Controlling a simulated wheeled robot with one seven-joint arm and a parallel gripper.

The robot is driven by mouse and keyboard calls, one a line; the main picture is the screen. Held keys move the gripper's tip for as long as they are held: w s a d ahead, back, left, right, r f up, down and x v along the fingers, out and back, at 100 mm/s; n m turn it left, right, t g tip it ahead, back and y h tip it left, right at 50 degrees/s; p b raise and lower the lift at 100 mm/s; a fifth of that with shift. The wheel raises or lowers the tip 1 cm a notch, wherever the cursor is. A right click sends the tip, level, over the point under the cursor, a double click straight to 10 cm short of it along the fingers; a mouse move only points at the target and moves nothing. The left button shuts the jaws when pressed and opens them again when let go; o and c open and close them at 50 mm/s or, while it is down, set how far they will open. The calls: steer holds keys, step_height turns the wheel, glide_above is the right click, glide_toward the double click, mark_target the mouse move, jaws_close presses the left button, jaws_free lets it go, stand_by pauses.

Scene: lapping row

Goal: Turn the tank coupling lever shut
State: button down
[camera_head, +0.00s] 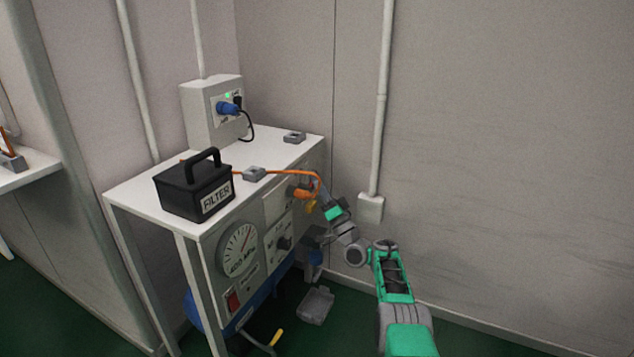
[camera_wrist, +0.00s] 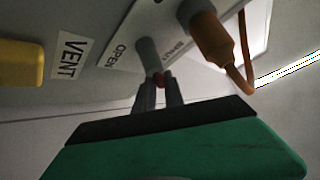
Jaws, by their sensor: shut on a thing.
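The tank coupling lever (camera_wrist: 149,52) is a grey rod with a red part near its tip, on the light panel between the OPEN label (camera_wrist: 119,55) and the SHUT label (camera_wrist: 174,47). My gripper (camera_wrist: 160,88) is shut on the lever's red end in the wrist view. The orange coupling (camera_wrist: 211,38) with its orange hose is just right of the lever. It also shows in the head view (camera_head: 299,193) at the bench's right end, where my arm reaches it. The lever itself cannot be made out in the head view.
A yellow part (camera_wrist: 20,63) beside a VENT label is at the wrist view's left. The white bench (camera_head: 140,198) holds a black FILTER box (camera_head: 190,190), a grey socket box (camera_head: 198,112) and the orange hose (camera_head: 280,171).

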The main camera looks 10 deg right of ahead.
steer(key=shift+s+a+r+n+g+y, duration=0.1)
steer(key=shift+n+g+y, duration=0.3)
steer(key=shift+n+y, duration=0.7)
steer(key=c, duration=1.4)
jaws_free()
steer(key=shift+c, duration=0.2)
steer(key=p+v, duration=0.1)
steer(key=v, duration=0.6)
steer(key=shift+s+f+p, duration=0.25)
steer(key=shift+f+p, duration=0.05)
steer(key=shift+p, duration=0.1)
steer(key=shift+c, duration=0.3)
